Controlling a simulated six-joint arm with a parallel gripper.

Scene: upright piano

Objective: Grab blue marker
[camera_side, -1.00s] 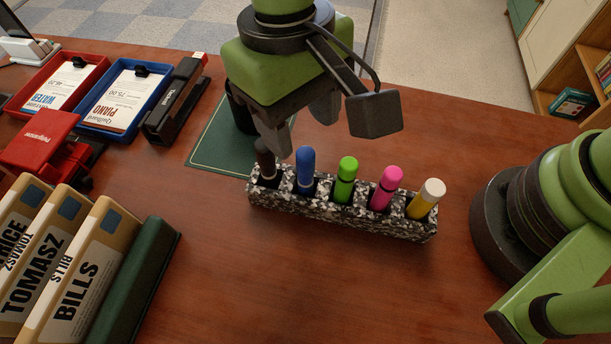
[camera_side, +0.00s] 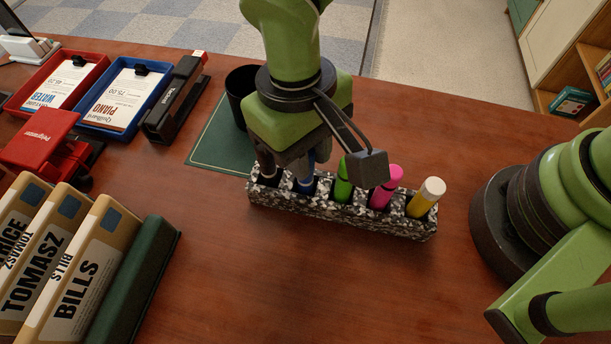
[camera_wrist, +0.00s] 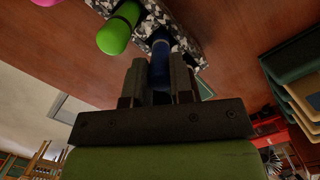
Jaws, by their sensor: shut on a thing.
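The blue marker (camera_wrist: 160,60) stands upright in its slot of the speckled black-and-white holder (camera_side: 390,226). My gripper (camera_wrist: 158,80) is lowered over it and shut on it, with one finger on each side, as the wrist view shows. In the side view my gripper (camera_side: 290,168) hides most of the blue marker; only a little blue (camera_side: 306,182) shows between the fingers. The marker's lower end is inside the holder.
Green (camera_side: 343,190), pink (camera_side: 385,190) and yellow (camera_side: 425,197) markers stand in the slots to the right. A dark marker in the leftmost slot is mostly hidden by my gripper. A black cup (camera_side: 240,90) stands behind on a green mat (camera_side: 215,145). Binders (camera_side: 80,270) fill the lower left.

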